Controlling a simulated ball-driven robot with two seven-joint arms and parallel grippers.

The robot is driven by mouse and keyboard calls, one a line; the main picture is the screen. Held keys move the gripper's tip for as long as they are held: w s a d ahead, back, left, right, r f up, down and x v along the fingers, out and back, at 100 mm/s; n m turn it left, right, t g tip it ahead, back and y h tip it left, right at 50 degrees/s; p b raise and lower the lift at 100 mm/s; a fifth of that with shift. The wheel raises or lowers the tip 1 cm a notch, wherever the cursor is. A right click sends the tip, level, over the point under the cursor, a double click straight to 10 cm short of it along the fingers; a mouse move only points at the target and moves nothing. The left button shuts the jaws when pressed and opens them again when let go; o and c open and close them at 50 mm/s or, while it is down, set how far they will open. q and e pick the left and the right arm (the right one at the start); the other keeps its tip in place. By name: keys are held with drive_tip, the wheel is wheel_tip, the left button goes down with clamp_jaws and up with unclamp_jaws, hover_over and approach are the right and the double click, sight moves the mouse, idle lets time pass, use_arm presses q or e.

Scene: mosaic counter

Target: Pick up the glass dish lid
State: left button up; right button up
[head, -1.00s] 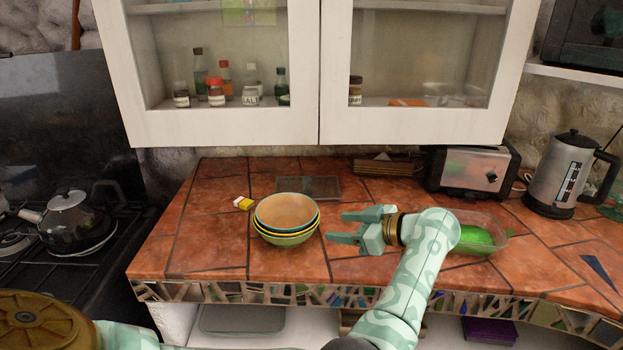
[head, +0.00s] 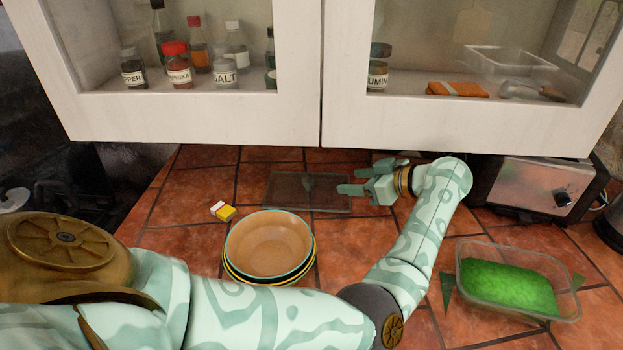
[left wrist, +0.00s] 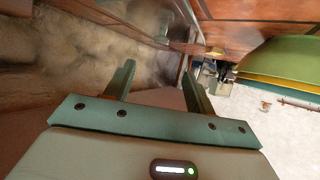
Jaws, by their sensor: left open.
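The glass dish lid (head: 285,192) is a flat, clear, rectangular plate lying on the tiled counter behind the bowls, below the cabinet. My left gripper (head: 358,178) is at the lid's right end in the head view, with its fingers pointing left toward it. The jaws are open, and I see nothing between them. I cannot tell whether a finger touches the lid. In the left wrist view the two open fingers (left wrist: 158,82) stand apart; a glassy strip at the top may be the lid, but this is unclear. My right gripper is not in view.
Stacked bowls (head: 268,245) stand in front of the lid, with a small yellow-and-white box (head: 222,210) to their left. A clear dish with green contents (head: 510,285) is at right, a toaster (head: 540,188) behind it. The cabinet (head: 200,122) overhangs the counter's back.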

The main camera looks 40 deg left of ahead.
use_arm(q)
drive_tip(key=b, duration=0.3)
approach(313, 183)
drive_tip(key=x, duration=0.4)
drive_tip(key=shift+w+a+f, duration=0.2)
drive_tip(key=shift+w, duration=0.05)
drive_tip(key=shift+s+a, duration=0.1)
drive_tip(key=shift+a, duration=0.2)
drive_tip(key=b+x, duration=0.1)
drive_tip(key=x, duration=0.1)
drive_tip(key=b+x, duration=0.1)
drive_tip(key=x, duration=0.1)
drive_tip(key=shift+s+a+f+b, duration=0.1)
drive_tip(key=shift+f+b, duration=0.2)
drive_tip(key=shift+f, duration=0.15)
drive_tip(key=shift+a, duration=0.45)
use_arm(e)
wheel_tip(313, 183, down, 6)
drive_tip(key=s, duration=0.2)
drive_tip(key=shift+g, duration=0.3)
use_arm(q)
drive_tip(key=c, duration=1)
clamp_jaws()
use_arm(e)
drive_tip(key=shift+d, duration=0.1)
use_arm(q)
drive_tip(key=shift+r, duration=0.1)
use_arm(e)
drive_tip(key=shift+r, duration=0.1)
